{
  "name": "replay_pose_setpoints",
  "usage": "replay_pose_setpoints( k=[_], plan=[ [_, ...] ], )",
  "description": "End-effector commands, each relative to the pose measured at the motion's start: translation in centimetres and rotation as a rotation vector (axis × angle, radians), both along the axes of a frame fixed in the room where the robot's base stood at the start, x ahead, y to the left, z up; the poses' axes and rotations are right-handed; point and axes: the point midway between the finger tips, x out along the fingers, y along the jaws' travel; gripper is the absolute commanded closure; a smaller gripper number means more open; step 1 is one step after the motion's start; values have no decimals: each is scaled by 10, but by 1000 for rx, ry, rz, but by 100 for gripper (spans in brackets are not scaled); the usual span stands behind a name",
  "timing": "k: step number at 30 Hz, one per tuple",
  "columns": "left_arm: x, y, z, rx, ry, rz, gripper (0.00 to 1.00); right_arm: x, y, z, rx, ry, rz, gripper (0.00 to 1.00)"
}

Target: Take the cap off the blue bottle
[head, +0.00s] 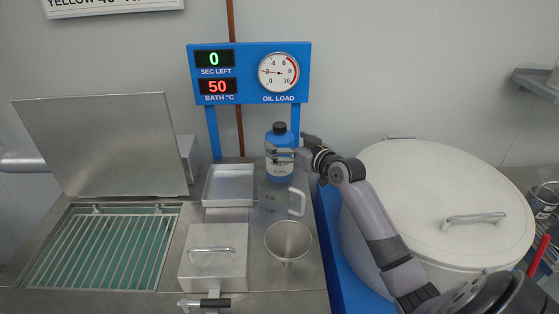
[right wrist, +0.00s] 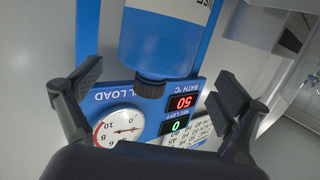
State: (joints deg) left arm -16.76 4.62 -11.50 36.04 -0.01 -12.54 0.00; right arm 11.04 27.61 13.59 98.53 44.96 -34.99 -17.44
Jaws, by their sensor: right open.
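The blue bottle (head: 279,170) stands upright at the back of the steel counter, below the blue sign. Its black cap (head: 279,128) is on its neck. My right gripper (head: 288,154) reaches in from the right at the height of the bottle's upper body, and its fingers partly hide the label. In the right wrist view the bottle (right wrist: 165,35) hangs upside down in the picture. Its cap (right wrist: 150,88) shows between the two widely spread fingers (right wrist: 157,92), with clear gaps on both sides. My left gripper is not in view.
A clear jug (head: 272,200) stands just in front of the bottle, with a steel cup (head: 288,240) nearer. A shallow tray (head: 229,204) is left of the bottle. A large white lidded vat (head: 430,190) is at the right. The blue sign (head: 249,49) rises behind the bottle.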

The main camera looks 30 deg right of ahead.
Motion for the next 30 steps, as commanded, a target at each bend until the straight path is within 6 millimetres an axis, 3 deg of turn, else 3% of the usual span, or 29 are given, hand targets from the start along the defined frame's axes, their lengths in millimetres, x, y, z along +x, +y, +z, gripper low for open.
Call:
replay_pose_setpoints(
  k=[6, 12, 19, 30],
  plan=[
    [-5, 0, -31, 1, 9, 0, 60, 29, -6, -16, 2, -3, 1, 6],
    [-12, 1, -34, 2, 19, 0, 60, 45, -4, -16, 2, 0, 0, 6],
    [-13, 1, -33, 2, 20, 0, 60, 45, -4, -15, 0, 0, 0, 7],
    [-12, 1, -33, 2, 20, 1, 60, 45, -5, -15, 0, 0, 0, 32]
  ],
)
